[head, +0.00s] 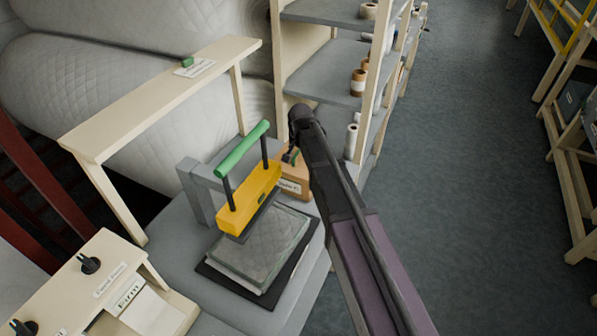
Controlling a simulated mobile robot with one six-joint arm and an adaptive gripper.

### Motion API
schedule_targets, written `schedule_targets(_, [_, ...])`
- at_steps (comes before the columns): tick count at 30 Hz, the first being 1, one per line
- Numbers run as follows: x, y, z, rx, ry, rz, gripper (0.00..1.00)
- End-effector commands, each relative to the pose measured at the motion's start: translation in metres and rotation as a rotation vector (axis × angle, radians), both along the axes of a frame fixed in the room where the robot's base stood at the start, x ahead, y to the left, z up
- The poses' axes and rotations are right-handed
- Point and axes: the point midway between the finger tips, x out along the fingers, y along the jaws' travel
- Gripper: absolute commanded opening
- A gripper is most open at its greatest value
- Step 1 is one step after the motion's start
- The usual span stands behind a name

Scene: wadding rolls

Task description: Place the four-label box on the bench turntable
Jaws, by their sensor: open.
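A small tan box (293,186) with a white label on its front stands on the grey bench (170,262), right of the yellow press. The label's writing is too small to read fully, and its other faces are hidden, so I cannot tell whether it has four labels. My gripper (291,156) is open at the box's upper part, mostly hidden behind my dark arm. I cannot tell whether it touches the box. No turntable can be made out; the area behind my arm is hidden.
A yellow press (249,198) with a green handle stands over a quilted grey pad stack (262,246). A cream raised shelf (160,100) spans the bench's back. Shelving (330,72) with rolls stands behind.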

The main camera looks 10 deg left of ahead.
Motion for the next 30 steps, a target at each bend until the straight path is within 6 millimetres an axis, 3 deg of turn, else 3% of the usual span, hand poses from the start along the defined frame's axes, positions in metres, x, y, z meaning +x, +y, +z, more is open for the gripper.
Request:
schedule_targets(12, [-0.0001, 0.0, 0.0002, 0.0, 0.0, 0.0, 0.55])
schedule_targets(18, [0.0, 0.0001, 0.0002, 0.0, 0.0, 0.0, 0.0])
schedule_targets(30, [0.0001, -0.0001, 0.0003, -0.001, -0.001, 0.001, 0.0])
